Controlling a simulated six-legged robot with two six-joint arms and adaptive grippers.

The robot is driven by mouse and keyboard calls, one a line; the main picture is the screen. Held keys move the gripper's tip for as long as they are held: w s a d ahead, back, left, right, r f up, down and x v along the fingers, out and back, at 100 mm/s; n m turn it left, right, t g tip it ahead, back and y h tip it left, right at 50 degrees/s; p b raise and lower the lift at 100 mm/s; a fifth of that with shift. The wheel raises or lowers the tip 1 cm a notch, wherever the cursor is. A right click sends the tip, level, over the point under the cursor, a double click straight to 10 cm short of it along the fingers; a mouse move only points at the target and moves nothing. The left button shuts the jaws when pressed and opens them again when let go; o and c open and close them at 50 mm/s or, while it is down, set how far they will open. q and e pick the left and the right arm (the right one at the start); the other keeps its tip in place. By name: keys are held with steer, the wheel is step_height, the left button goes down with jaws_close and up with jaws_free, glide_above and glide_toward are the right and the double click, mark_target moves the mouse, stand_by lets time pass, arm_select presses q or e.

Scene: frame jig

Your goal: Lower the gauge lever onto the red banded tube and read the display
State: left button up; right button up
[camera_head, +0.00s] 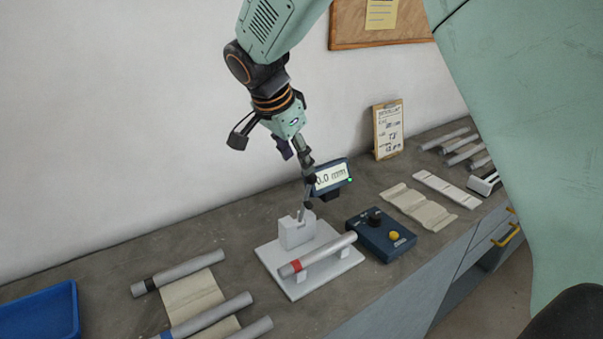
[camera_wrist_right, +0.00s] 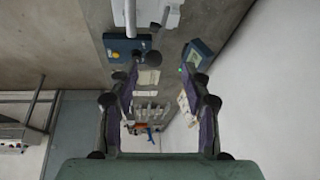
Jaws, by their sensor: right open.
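The red banded tube (camera_head: 325,252) lies across two supports on the white jig base (camera_head: 297,288), its red band at the left end. The gauge lever (camera_head: 306,206) stands raised from the white block (camera_head: 296,232) behind the tube, apart from it. The display (camera_head: 333,176) behind reads 0.0 mm with a green light. My right gripper (camera_head: 301,164) is open above the lever's upper end. My left gripper is out of view.
A blue control box (camera_head: 381,235) with a yellow button stands right of the jig. A clipboard (camera_head: 387,129) leans on the wall. More tubes lie at far right.

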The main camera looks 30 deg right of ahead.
mark_target(306, 179)
steer(key=d+f, duration=0.1)
steer(key=f, duration=0.1)
steer(key=d+f, duration=0.4)
steer(key=shift+w+f+p, duration=0.1)
steer(key=shift+p, duration=0.2)
steer(key=shift+w+a+f, duration=0.15)
steer(key=shift+a+f, duration=0.1)
steer(key=shift+w+a, duration=0.15)
steer(key=shift+a, duration=0.55)
steer(key=shift+d+f, duration=0.1)
steer(key=shift+d, duration=0.25)
steer(key=shift+d+f, duration=0.1)
steer(key=shift+d, duration=0.5)
steer(key=c, duration=0.3)
steer(key=shift+c, duration=0.6)
steer(key=shift+a, duration=0.65)
steer(key=c, duration=0.4)
steer(key=shift+d, duration=0.25)
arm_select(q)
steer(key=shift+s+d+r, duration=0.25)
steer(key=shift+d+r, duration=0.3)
